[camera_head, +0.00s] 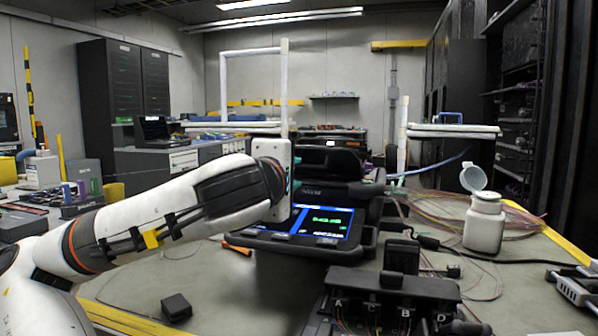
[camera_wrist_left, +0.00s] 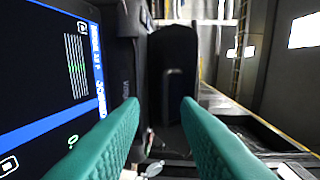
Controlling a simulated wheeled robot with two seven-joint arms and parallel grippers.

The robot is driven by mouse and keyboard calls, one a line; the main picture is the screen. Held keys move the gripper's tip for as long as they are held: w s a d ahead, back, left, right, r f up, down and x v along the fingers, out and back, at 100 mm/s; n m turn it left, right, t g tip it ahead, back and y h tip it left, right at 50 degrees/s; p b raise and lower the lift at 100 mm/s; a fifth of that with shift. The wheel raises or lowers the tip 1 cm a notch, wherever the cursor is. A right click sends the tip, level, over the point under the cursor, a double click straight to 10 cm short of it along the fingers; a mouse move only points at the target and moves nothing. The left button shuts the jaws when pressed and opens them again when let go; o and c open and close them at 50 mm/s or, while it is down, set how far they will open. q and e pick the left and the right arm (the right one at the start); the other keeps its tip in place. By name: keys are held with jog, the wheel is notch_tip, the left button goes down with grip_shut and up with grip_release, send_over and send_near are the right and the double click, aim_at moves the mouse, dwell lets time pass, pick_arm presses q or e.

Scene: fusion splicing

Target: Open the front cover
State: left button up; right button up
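The black fusion splicer (camera_head: 350,191) stands on the bench near the middle of the head view, its lit screen (camera_head: 326,221) facing me. Its black upper cover part (camera_head: 328,160) rises behind the screen; I cannot tell how far it is open. My left arm comes in from the left and its white wrist end stands at the splicer's left side, hiding part of it. In the left wrist view, the teal fingers of my left gripper (camera_wrist_left: 160,103) are apart with nothing gripped. The screen (camera_wrist_left: 45,75) is left of them, and a dark splicer part (camera_wrist_left: 122,70) shows beyond. My right gripper is not visible.
A black clip tray (camera_head: 390,290) lies in front of the splicer. A white bottle (camera_head: 484,222) with its lid up stands at the right, near loose fibres and cables. A small black block (camera_head: 176,307) lies at front left. The bench between is mostly clear.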

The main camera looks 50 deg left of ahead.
pick_arm(q)
jog(key=v, duration=0.6)
dwell(0.4)
